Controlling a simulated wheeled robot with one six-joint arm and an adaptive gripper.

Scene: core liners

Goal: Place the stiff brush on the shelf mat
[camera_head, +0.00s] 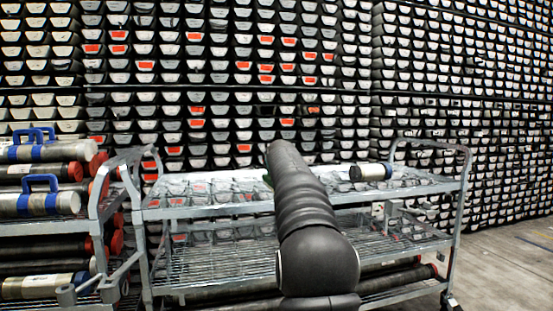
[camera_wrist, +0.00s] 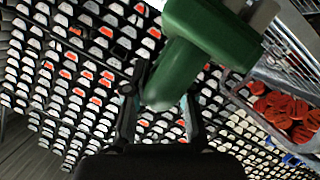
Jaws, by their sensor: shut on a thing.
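My gripper (camera_wrist: 163,100) shows in the wrist view with its two dark fingers on either side of a green thing with a rounded end, which I take to be the stiff brush (camera_wrist: 190,55). Grey parts show at its far end, cut by the top edge of the picture. The fingers are shut on it. In the head view my dark arm stands in front of the cart and hides the gripper. A small sliver of green shows beside the arm; I cannot tell what it is. I cannot make out the shelf mat in either view.
A grey wire-shelf cart (camera_head: 215,209) stands ahead, with a dark cylinder with pale ends (camera_head: 370,172) on its top shelf. A second cart at left holds tubes with red caps and blue handles. A wall of stacked trays (camera_head: 450,60) fills the background. Floor is clear at right.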

